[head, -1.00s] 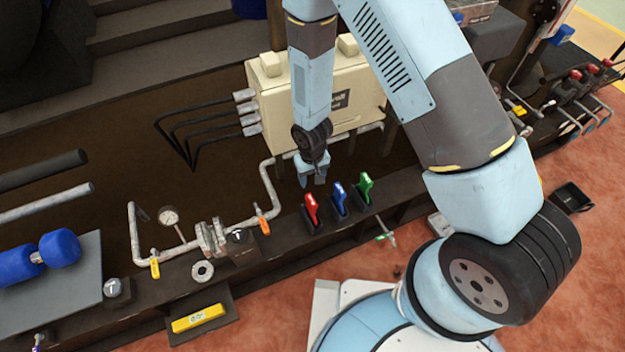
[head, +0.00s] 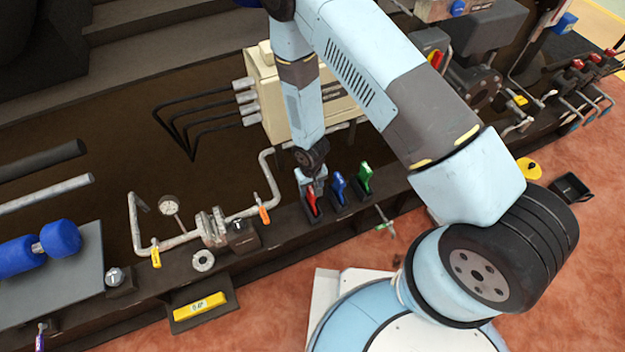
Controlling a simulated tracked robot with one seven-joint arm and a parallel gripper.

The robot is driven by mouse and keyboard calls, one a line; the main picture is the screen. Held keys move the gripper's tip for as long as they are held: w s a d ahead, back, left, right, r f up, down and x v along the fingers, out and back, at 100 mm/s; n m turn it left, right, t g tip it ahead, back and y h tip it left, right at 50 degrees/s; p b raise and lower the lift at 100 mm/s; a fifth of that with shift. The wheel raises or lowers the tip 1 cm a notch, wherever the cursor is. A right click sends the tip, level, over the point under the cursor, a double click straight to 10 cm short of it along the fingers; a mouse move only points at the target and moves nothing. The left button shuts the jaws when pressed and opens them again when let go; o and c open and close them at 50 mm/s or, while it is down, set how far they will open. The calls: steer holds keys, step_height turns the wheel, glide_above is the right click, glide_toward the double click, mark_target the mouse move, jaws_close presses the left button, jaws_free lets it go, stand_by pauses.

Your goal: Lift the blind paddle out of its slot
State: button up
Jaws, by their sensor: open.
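Red (head: 312,200), blue (head: 338,186) and green (head: 365,177) upright handles stand in a row, each in its own black slotted holder on the dark bench ledge. I cannot tell from the picture which is the blind paddle. My gripper (head: 312,184) points down at the top of the red handle, its jaws open. The fingers partly cover the handle's upper end. I cannot tell whether they touch it. The red handle's lower part sits in its black holder.
A flanged pipe (head: 213,229) with a gauge (head: 169,205) runs left of the handles. A metal ring (head: 203,261) and a yellow instrument (head: 200,306) lie near the front. A cream box (head: 270,95) stands close behind my forearm.

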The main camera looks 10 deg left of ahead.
steer(key=shift+f, duration=1.75)
steer(key=shift+c, duration=0.4)
jaws_close()
steer(key=shift+r, duration=5.55)
